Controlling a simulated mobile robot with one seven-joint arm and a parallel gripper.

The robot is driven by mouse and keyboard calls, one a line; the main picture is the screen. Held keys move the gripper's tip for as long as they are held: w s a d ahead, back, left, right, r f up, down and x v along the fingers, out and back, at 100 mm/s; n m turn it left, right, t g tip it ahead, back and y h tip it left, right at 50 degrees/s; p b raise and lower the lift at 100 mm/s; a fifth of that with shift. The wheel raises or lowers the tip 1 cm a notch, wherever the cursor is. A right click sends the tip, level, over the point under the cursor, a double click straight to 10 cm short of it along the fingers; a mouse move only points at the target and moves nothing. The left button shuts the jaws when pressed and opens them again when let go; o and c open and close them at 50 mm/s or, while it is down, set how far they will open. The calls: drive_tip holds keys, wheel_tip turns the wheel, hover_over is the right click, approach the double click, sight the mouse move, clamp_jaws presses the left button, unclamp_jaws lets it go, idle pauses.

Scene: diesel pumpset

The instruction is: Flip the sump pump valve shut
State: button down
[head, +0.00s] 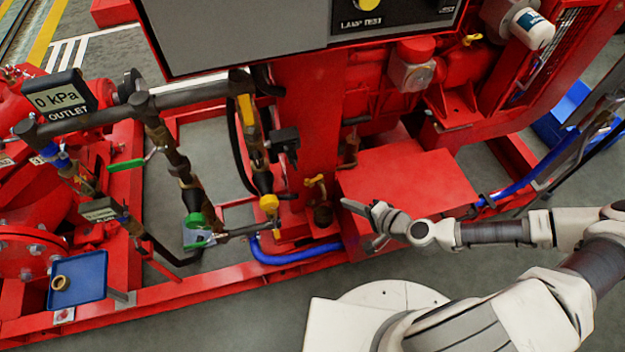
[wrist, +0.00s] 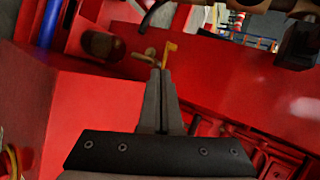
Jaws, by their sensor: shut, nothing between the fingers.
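My gripper (head: 350,206) is shut and empty, over the left edge of the red box. In the wrist view its fingers (wrist: 159,76) are together and point at the valve; whether they touch it I cannot tell.
A red box (head: 408,186) lies under my gripper. A blue hose (head: 292,258) runs along the base. Pipes with green handles (head: 195,224) and another yellow-handled valve (head: 268,203) stand to the left. A blue tray (head: 78,279) holds a ring.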

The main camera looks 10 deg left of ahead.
drive_tip(key=b, duration=0.3)
approach(306, 180)
drive_tip(key=f, duration=0.1)
drive_tip(key=w+a+f, duration=0.1)
drive_tip(key=f, duration=0.1)
drive_tip(key=w+a+f, duration=0.1)
drive_tip(key=shift+w+a+f, duration=0.15)
drive_tip(key=shift+a, duration=0.1)
drive_tip(key=shift+w+a, duration=0.4)
drive_tip(key=shift+a, duration=0.1)
drive_tip(key=shift+w+a, duration=0.2)
drive_tip(key=shift+a, duration=0.25)
drive_tip(key=shift+w+a, duration=0.2)
drive_tip(key=shift+a, duration=0.4)
